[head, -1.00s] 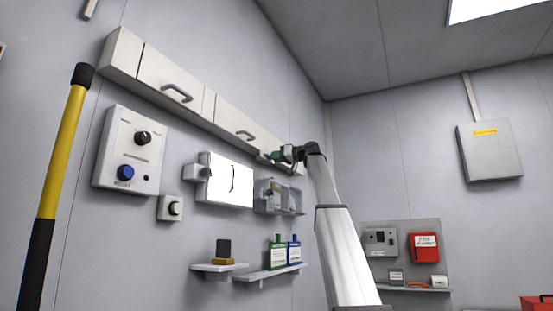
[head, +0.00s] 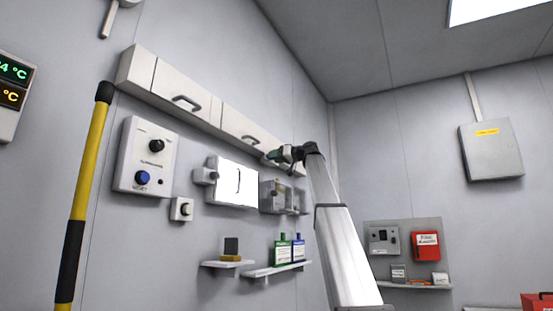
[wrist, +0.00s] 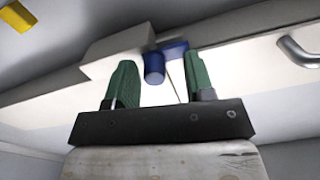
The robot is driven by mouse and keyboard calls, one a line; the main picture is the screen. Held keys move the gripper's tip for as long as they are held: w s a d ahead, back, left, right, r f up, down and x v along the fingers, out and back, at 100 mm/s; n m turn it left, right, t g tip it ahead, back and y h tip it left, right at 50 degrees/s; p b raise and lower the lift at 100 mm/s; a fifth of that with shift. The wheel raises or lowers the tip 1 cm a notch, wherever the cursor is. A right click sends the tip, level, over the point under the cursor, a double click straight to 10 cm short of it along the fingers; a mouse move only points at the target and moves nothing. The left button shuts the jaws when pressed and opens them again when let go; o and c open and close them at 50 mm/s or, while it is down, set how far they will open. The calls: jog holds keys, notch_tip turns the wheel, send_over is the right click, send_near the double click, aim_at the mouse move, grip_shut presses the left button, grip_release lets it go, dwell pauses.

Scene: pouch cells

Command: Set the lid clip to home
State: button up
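I cannot make out for certain which part is the lid clip. My gripper (head: 276,155) is raised in front of the wall cabinets in the head view, its fingers small and partly hidden by the wrist. In the wrist view my gripper (wrist: 160,62) has two green fingers standing well apart with nothing held between them. Beyond them are a blue cylinder (wrist: 154,67) and a blue block (wrist: 174,49) beside a pale box (wrist: 118,51). A clear box (head: 273,197) hangs on the wall below my gripper; its small details are unclear.
A white cabinet row (head: 203,104) runs above a knob panel (head: 147,157) and a bright white panel (head: 232,183). Below are a small shelf (head: 228,264) and a shelf with green and blue bottles (head: 276,270). A yellow-black pole (head: 85,190) stands left.

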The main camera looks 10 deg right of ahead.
jog(key=shift+d, duration=0.1)
jog(key=v, duration=1)
jog(key=shift+s+d, duration=0.2)
jog(key=shift+d, duration=0.05)
